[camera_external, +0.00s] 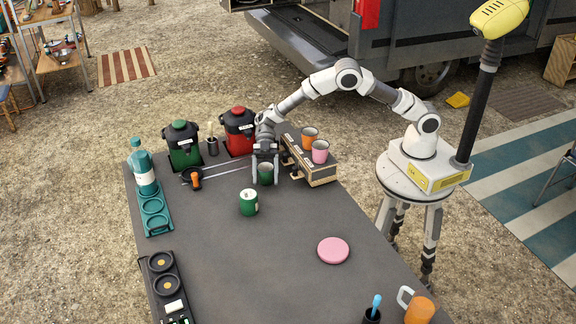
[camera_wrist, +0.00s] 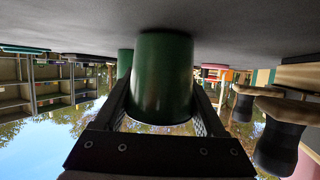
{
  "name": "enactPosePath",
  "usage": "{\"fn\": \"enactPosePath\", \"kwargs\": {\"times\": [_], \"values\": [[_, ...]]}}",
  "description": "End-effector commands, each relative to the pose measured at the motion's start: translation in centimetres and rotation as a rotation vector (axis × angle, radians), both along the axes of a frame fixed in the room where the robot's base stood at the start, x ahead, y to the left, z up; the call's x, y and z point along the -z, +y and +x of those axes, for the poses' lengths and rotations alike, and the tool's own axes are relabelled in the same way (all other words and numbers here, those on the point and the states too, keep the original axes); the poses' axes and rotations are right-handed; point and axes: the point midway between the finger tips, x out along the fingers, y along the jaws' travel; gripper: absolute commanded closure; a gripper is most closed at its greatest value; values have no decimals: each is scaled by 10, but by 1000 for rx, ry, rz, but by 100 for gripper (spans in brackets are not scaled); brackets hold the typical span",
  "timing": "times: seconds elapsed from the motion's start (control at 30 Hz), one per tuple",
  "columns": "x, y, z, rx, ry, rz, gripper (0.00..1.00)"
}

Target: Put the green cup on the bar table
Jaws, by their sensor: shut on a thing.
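The green cup (camera_external: 266,173) is upright between the fingers of my gripper (camera_external: 265,178), at the back of the dark grey bar table (camera_external: 290,220). My gripper points down and is shut on the cup. The wrist view is upside down; there the cup (camera_wrist: 163,78) fills the middle between the two fingers (camera_wrist: 163,112). Its base end meets the grey tabletop (camera_wrist: 245,25) or is very close to it, with a dark shadow there; I cannot tell whether it bears on it.
A green can (camera_external: 248,203) stands just in front of the cup. To the right is a wooden rack (camera_external: 318,172) with an orange and a pink cup. Green and red dispensers (camera_external: 183,146) stand behind left. A pink disc (camera_external: 333,250) lies front right. The table's middle is clear.

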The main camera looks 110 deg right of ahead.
Motion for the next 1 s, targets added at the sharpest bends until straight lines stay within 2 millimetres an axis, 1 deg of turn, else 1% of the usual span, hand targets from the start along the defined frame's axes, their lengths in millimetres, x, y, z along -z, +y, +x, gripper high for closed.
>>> {"fn": "enactPosePath", "kwargs": {"times": [0.17,0.3,0.33,0.47,0.5,0.83,1.0], "values": [[-2,0,0,0,-2,-1,84],[1,0,0,1,-1,-1,84],[2,0,0,1,-1,-1,26],[2,0,0,1,-1,-1,3],[1,0,0,1,-1,-1,0],[-2,0,0,0,-2,-1,0],[-10,-18,-6,3,-1,-1,0]]}}
